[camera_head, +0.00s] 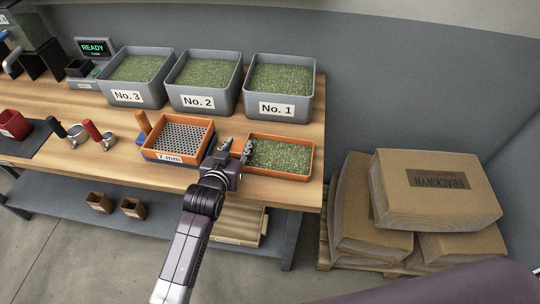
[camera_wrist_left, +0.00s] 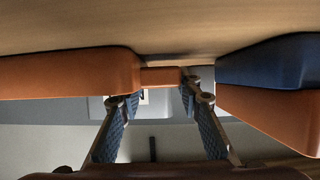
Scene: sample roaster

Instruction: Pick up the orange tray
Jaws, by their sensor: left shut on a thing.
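The orange tray (camera_head: 311,160) sits on the wooden table near its front right corner and holds green beans. Its orange side also shows in the left wrist view (camera_wrist_left: 70,76), with a short orange tab (camera_wrist_left: 161,77) sticking out from its end. My left gripper (camera_head: 237,151) is at the tray's left end. In the left wrist view the two fingers of my left gripper (camera_wrist_left: 153,98) are on either side of the tab, shut on it. The tray looks level; I cannot tell whether it touches the table. My right gripper is not in view.
An orange sieve marked 7 mm (camera_head: 180,137) on a blue base stands close left of the gripper. Grey bins No. 3 (camera_head: 124,98), No. 2 (camera_head: 200,103) and No. 1 (camera_head: 279,109) stand behind. Brown sacks (camera_head: 435,190) are stacked right of the table.

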